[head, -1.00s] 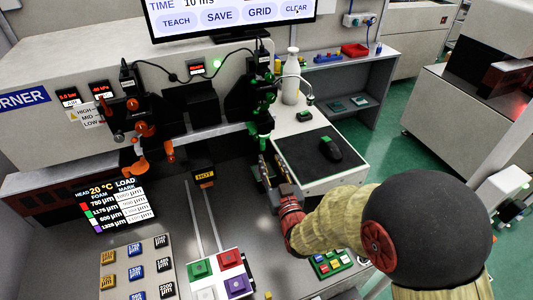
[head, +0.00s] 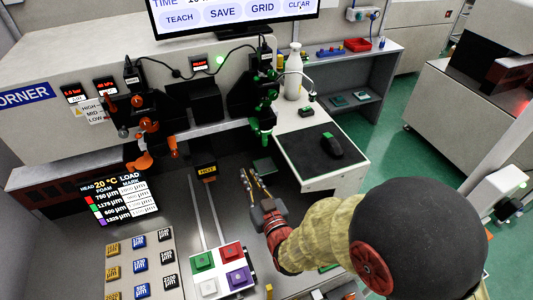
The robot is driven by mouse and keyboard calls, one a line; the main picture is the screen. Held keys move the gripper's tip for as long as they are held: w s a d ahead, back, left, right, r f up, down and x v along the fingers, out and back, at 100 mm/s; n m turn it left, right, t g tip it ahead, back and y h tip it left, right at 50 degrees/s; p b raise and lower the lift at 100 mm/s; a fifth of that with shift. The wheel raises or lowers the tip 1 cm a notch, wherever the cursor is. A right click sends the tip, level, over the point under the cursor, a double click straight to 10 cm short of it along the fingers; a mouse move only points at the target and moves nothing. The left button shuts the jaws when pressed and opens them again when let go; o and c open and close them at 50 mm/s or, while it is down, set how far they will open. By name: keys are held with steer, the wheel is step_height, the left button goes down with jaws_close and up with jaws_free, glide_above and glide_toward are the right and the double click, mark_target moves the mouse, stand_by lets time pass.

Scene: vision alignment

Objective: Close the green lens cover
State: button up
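The green lens cover (head: 265,136) is a small green piece at the lower end of the black camera unit (head: 240,97) with green fittings, right of centre in the head view. I cannot tell whether it is open or shut. My gripper (head: 251,173) is below and slightly left of it, over the grey work deck (head: 225,172). Its two thin fingers point up toward the camera unit and stand apart, with nothing seen between them. The gripper looks clear of the cover.
A similar unit with orange fittings (head: 150,122) hangs at the left. A green square plate (head: 263,166) lies just beyond my fingers. Colored buttons (head: 231,250) are on a panel in front.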

steer(key=shift+n, duration=0.8)
steer(key=s+a, duration=0.1)
steer(key=a, duration=0.1)
steer(key=s+a+p, duration=0.1)
steer(key=a, duration=0.1)
steer(key=s+a+p, duration=0.1)
steer(key=a, duration=0.1)
steer(key=shift+s+a+f, duration=0.1)
steer(key=shift+s, duration=0.25)
jaws_close()
steer(key=n+t+h+p, duration=0.2)
steer(key=n+h, duration=0.7)
steer(key=n, duration=0.1)
glide_toward(264, 145)
steer(key=w+b, duration=0.1)
steer(key=w, duration=0.1)
steer(key=w+b, duration=0.1)
steer(key=w, duration=0.1)
steer(key=w+b, duration=0.2)
steer(key=w, duration=0.1)
steer(key=shift+f, duration=0.25)
